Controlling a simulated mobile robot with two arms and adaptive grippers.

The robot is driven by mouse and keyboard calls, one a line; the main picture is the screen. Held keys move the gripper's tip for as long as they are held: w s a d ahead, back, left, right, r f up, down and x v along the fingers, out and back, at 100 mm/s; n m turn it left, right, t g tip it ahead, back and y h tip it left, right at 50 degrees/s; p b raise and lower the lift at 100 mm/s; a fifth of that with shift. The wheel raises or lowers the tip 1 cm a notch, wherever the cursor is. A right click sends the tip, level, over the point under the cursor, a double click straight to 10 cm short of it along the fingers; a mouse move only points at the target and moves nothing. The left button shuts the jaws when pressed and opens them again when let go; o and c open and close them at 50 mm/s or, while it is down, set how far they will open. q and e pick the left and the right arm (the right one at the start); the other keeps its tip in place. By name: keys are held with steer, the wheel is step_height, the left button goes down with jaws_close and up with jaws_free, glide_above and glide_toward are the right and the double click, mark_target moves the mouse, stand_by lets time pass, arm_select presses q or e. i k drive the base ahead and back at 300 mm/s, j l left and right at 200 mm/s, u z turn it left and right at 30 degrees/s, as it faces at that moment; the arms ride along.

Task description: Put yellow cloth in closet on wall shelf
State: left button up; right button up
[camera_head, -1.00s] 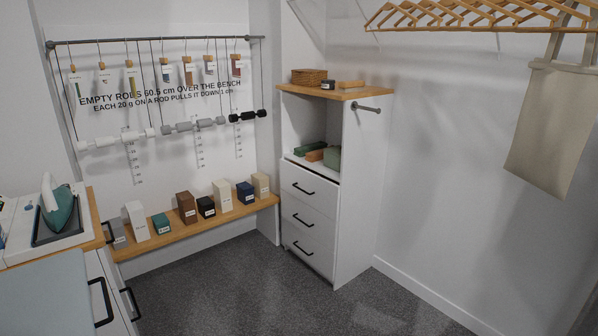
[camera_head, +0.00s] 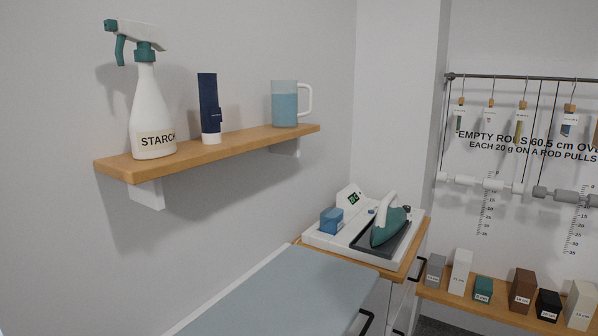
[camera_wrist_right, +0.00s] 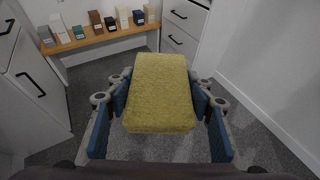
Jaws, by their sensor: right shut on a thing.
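The wooden wall shelf (camera_head: 225,147) is on the left wall in the head view. A starch spray bottle (camera_head: 153,110), a dark blue tube (camera_head: 209,104) and a measuring jug (camera_head: 285,103) with blue liquid stand on it. The yellow cloth (camera_wrist_right: 160,92) is a thick folded block in the right wrist view. My right gripper (camera_wrist_right: 162,105) is shut on it, with a finger at each side. The cloth is held above the grey floor. Neither gripper shows in the head view, and my left gripper is in no view.
Below the shelf is a padded blue-grey board (camera_head: 290,300). An iron (camera_head: 390,225) stands on a white station at its far end. A low wooden bench (camera_wrist_right: 100,40) holds several labelled blocks. Free shelf surface shows between the bottle, tube and jug.

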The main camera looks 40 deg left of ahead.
mark_target(249, 135)
steer(key=i+l+u, duration=0.2)
steer(key=u, duration=0.25)
steer(key=i+l+u, duration=0.1)
steer(key=l+u, duration=0.15)
steer(key=u, duration=0.25)
steer(key=i+l+u, duration=0.1)
steer(key=l+u, duration=0.2)
steer(key=u, duration=0.15)
steer(key=l+u, duration=0.3)
steer(key=u, duration=0.2)
steer(key=i, duration=0.05)
